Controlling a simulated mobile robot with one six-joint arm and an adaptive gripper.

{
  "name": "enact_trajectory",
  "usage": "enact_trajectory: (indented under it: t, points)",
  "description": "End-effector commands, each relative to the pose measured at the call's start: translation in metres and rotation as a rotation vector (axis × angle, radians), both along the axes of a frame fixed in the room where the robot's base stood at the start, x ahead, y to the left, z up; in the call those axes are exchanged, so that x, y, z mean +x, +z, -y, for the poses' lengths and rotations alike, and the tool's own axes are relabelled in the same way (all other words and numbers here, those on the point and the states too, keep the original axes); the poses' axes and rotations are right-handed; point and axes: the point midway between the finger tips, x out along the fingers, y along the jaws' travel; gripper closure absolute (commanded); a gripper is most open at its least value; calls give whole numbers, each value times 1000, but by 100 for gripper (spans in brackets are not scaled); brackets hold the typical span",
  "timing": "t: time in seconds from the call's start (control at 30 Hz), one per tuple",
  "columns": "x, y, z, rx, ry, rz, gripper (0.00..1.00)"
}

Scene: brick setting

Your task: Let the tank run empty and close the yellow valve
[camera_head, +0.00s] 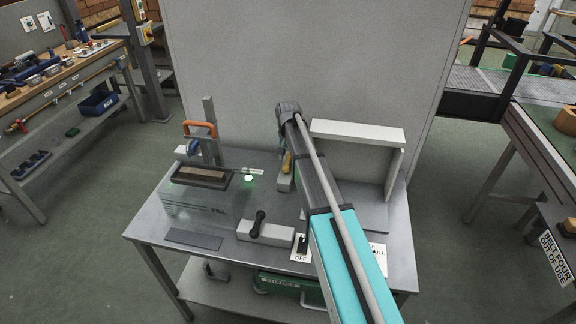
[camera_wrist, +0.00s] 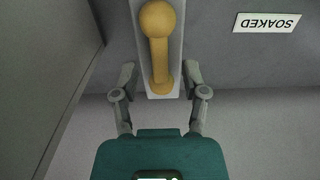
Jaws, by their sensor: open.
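The yellow valve shows in the wrist view as a yellow lever (camera_wrist: 158,50) with a round knob, lying along a pale block. In the head view a small yellow piece (camera_head: 287,163) of it shows beside my arm, which hides most of it. My gripper (camera_wrist: 160,77) is open, with one finger on either side of the lever's lower end and gaps between; it holds nothing. In the head view my gripper cannot be made out.
A black-handled lever (camera_head: 257,224) on a pale block and an OFF-marked switch (camera_head: 302,244) stand at the table's front. A green light (camera_head: 249,178) glows mid-table. A white bracket-like panel (camera_head: 358,132) stands right of my arm. A SOAKED label (camera_wrist: 266,22) lies beside the valve.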

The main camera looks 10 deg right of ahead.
Motion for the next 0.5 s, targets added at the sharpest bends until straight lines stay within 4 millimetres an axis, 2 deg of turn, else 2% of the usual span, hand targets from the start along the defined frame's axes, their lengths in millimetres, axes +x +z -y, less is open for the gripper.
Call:
enact_trajectory:
  t: [0.03, 0.2, 0.5]
  points:
    - [0, -8, 0, 0, 0, 0, 43]
    - [0, -17, 0, 0, 0, 0, 43]
    - [0, -23, 0, 0, 0, 0, 43]
